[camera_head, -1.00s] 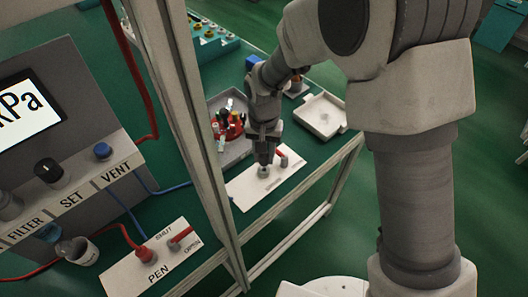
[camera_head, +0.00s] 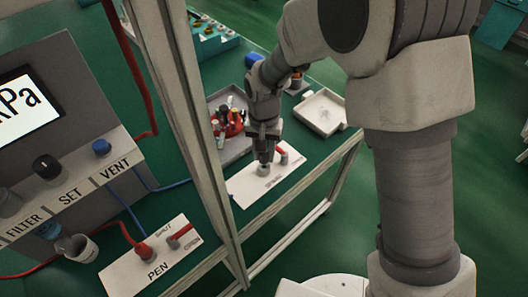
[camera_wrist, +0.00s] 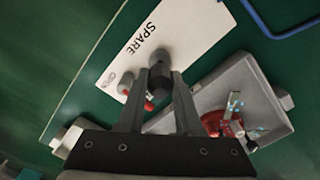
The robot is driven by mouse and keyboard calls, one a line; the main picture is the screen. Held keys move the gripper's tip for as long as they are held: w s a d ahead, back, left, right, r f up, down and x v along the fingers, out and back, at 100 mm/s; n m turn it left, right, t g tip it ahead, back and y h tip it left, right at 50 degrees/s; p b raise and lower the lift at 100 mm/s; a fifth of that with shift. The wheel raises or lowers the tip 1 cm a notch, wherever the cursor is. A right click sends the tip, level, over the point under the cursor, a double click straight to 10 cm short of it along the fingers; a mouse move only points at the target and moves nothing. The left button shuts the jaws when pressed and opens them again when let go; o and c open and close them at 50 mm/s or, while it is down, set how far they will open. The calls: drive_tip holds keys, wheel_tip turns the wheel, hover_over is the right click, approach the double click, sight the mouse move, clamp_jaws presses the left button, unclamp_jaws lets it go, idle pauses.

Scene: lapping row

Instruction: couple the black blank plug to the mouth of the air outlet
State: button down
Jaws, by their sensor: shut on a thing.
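The white SPARE panel (camera_wrist: 150,42) lies on the green bench and also shows in the head view (camera_head: 244,184). Its grey air outlet (camera_wrist: 161,55) stands under my gripper (camera_wrist: 159,78); in the head view the outlet (camera_head: 263,170) is just below the gripper tips (camera_head: 264,158). My gripper is shut on the black blank plug (camera_wrist: 159,74), whose dark end shows between the fingers, lined up over the outlet. I cannot tell whether plug and mouth touch. In the head view the plug is mostly hidden by the fingers. A red valve lever (camera_head: 280,153) sits beside the outlet.
A grey tray with a red fitting and small parts (camera_head: 235,125) stands behind the gripper. An empty pale tray (camera_head: 322,112) is at right. A frame post (camera_head: 193,110) stands left of my arm. The PEN panel (camera_head: 128,274) with a red hose is front left.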

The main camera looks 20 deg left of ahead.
drive_tip(key=shift+f+b, duration=1)
drive_tip(key=shift+f, duration=0.4)
drive_tip(key=c, duration=0.5)
unclamp_jaws()
wheel_tip(320, 180, up, 18)
drive_tip(key=p, duration=0.3)
drive_tip(key=shift+f, duration=0.2)
